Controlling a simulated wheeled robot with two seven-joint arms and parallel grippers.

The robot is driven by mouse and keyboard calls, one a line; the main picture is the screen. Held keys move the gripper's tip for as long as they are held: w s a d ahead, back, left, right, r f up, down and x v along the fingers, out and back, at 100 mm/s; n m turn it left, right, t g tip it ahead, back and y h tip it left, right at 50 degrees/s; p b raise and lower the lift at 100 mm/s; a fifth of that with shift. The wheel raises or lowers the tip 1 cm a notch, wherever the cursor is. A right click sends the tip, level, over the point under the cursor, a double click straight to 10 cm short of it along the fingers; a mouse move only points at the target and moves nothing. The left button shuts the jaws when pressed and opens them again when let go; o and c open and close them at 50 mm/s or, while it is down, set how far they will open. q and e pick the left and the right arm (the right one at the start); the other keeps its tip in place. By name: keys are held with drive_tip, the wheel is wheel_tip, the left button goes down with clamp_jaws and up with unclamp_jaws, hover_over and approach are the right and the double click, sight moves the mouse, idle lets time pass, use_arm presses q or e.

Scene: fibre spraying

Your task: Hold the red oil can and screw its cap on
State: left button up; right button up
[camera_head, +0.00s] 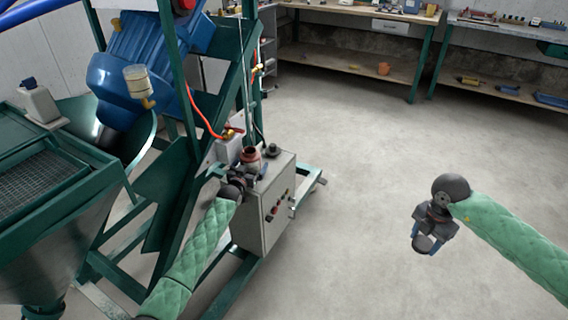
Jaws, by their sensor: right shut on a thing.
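The red oil can (250,154) shows as a small reddish-brown round top with an open mouth, above the grey control box. My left gripper (249,170) is right at the can, just below its top. The gripper and wrist hide the can's lower part, and I cannot tell whether the fingers are shut on it. My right gripper (425,238) is out over the open floor at the right, pointing down. It is shut on a small round grey cap (424,243), well apart from the can.
The grey control box (262,215) with buttons stands under the can, and a dark round knob (272,149) sits on it. A green frame (180,200) with a blue motor (140,70) and a hopper (60,220) fill the left.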

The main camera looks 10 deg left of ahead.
sight(248, 154)
use_arm(q)
drive_tip(key=c, duration=1.3)
drive_tip(key=shift+d+r, duration=0.15)
drive_tip(key=shift+r, duration=0.05)
drive_tip(key=shift+c, duration=0.2)
use_arm(e)
drive_tip(key=shift+f, duration=0.1)
use_arm(q)
wheel_tip(248, 154, up, 7)
drive_tip(key=shift+d+f+b, duration=0.1)
drive_tip(key=shift+b, duration=0.35)
use_arm(e)
drive_tip(key=shift+f, duration=0.3)
use_arm(q)
drive_tip(key=s+d, duration=0.3)
drive_tip(key=d, duration=0.6)
drive_tip(key=s+d+b, duration=0.1)
drive_tip(key=s+d, duration=0.2)
drive_tip(key=d, duration=0.6)
drive_tip(key=shift+s+d, duration=0.2)
drive_tip(key=shift+s, duration=0.2)
use_arm(e)
drive_tip(key=shift+f, duration=0.75)
use_arm(q)
drive_tip(key=o, duration=0.5)
drive_tip(key=c, duration=0.6)
